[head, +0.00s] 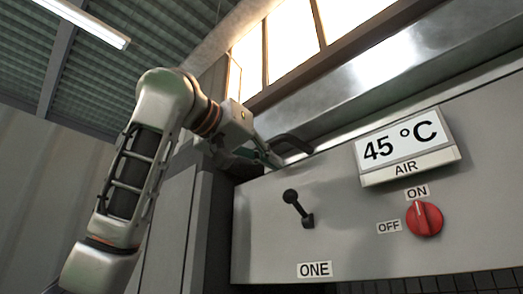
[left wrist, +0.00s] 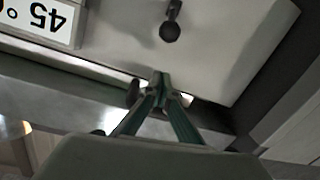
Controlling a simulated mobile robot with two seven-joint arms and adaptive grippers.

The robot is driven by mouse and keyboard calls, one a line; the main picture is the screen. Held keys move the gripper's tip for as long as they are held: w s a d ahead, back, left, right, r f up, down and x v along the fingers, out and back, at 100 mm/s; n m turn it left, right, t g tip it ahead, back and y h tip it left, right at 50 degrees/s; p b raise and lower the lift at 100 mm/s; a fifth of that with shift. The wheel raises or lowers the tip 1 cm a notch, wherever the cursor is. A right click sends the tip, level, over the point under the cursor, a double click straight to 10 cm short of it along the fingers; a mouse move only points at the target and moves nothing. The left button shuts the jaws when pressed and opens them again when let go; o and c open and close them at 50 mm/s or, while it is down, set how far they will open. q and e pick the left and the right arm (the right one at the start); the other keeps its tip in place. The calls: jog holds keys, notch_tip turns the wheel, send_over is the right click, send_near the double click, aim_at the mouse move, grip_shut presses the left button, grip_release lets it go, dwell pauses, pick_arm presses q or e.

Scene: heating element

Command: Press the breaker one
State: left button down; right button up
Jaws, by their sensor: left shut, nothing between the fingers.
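The breaker marked ONE is a black lever with a round knob (head: 291,196) on the front of a grey metal panel (head: 340,230). Its knob points up and slightly left from its base; the ONE label (head: 314,269) is below it. The knob also shows in the left wrist view (left wrist: 169,32), beyond the fingertips. My left gripper (head: 270,158) is at the panel's upper left edge, above and left of the lever and apart from it. In the left wrist view its green fingers (left wrist: 160,82) are closed together and empty. My right gripper is not in view.
A display reading 45 °C (head: 402,145), labelled AIR, and a red ON/OFF knob (head: 424,219) are on the panel's right. A dark curved bar (head: 291,142) is at the panel's top edge near the gripper. The space before the lever looks clear.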

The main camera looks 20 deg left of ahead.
pick_arm(q)
jog(key=p, duration=0.1)
send_over(295, 204)
jog(key=a, duration=0.2)
jog(key=shift+s+d+f, duration=0.15)
jog(key=shift+s+f, duration=0.05)
jog(key=shift+f, duration=0.05)
jog(key=shift+s+f, duration=0.25)
jog(key=shift+f, duration=0.3)
jog(key=shift+s+f, duration=0.25)
jog(key=shift+f, duration=0.25)
jog(key=shift+s+d+f+b, duration=0.1)
jog(key=shift+s+f+b, duration=0.25)
jog(key=shift+f, duration=0.35)
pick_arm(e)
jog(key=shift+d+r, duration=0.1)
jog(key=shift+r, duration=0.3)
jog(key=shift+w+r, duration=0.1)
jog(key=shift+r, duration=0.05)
